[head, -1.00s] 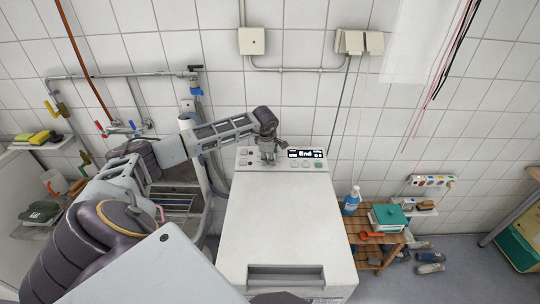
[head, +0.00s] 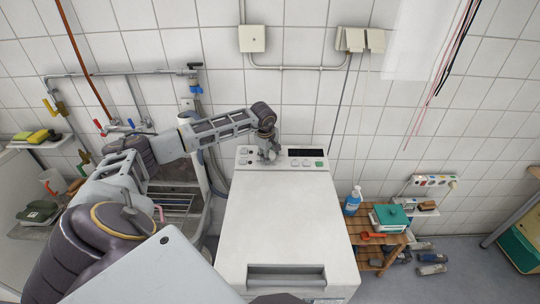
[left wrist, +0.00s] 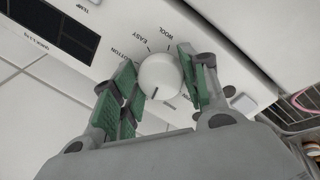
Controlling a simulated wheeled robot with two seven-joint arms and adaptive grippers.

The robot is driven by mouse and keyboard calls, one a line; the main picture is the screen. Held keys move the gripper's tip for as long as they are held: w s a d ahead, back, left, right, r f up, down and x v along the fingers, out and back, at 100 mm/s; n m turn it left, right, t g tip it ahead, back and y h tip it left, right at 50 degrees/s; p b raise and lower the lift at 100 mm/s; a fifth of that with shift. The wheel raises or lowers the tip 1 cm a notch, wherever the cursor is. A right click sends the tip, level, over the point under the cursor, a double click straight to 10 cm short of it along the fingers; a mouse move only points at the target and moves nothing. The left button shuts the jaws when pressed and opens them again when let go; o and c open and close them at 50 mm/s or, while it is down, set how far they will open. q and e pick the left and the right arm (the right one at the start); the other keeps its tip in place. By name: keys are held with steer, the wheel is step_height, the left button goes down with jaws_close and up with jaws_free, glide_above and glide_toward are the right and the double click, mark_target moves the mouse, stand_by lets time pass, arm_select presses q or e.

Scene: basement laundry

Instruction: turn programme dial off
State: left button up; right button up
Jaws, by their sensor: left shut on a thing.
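The programme dial (left wrist: 160,76) is a round white knob with a dark line on its face. In the left wrist view the line points toward the bottom, away from the WOOL, EASY and COTTON labels. My left gripper (left wrist: 157,80) is shut on the dial, with green-padded fingers on either side. In the head view my left gripper (head: 267,154) is at the control panel and hides the dial. The white washing machine (head: 285,225) has a dark, blank display (head: 306,153) right of the gripper. My right gripper is not in view.
A wooden stool (head: 370,259) right of the machine holds a blue-labelled bottle (head: 353,201) and a green-topped box (head: 391,217). Pipes and taps run along the tiled wall at left. The machine's top is clear.

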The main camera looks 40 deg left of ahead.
arm_select(q)
steer(key=shift+m, duration=1)
steer(key=o, duration=0.7)
steer(key=shift+o, duration=1.7)
steer(key=shift+r, duration=0.1)
steer(key=shift+v, duration=0.8)
steer(key=v, duration=1)
steer(key=shift+r, duration=0.2)
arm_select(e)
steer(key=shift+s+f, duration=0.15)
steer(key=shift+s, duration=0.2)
arm_select(q)
steer(key=shift+a+f, duration=0.1)
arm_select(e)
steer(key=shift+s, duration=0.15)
